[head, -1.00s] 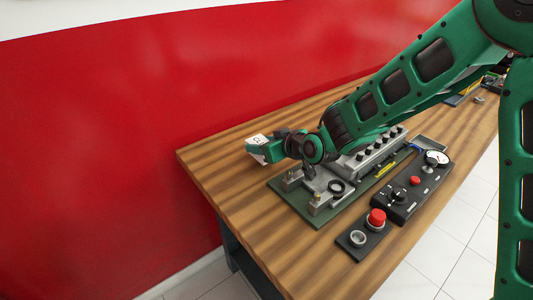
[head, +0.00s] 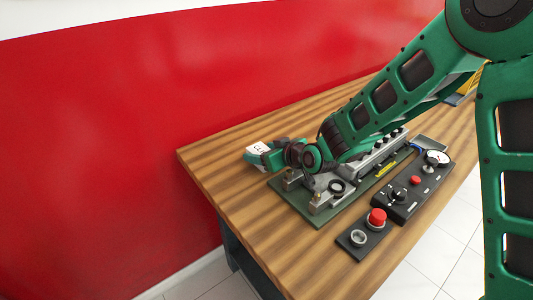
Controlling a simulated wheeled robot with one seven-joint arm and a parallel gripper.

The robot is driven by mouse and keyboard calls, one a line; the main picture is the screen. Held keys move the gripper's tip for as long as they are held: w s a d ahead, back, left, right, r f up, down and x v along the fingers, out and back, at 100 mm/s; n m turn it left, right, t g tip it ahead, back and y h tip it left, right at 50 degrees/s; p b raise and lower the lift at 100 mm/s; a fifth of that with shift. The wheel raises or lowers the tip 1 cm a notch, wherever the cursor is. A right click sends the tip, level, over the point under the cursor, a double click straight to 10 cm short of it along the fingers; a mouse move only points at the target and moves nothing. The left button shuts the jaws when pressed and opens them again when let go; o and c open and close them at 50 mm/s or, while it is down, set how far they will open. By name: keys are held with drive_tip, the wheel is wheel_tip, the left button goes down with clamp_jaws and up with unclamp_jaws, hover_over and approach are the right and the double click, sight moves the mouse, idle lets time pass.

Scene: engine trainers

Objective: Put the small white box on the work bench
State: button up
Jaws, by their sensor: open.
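The small white box (head: 258,148) shows its pale top with dark marking at the far left part of the work bench (head: 210,165). My gripper (head: 259,156) is open and right at the box, with its green fingers beside and partly in front of it. The fingers hide the box's lower part. I cannot tell whether the box rests on the wood or whether the fingers touch it.
Just right of my gripper stands a grey engine block on a green base plate (head: 308,215). A black control panel (head: 410,201) and a red push button (head: 377,217) lie along the front. Bare wood is free at the bench's left end. A red wall (head: 110,130) stands behind.

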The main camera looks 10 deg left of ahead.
drive_tip(key=v, duration=1.2)
drive_tip(key=shift+w+d, duration=0.1)
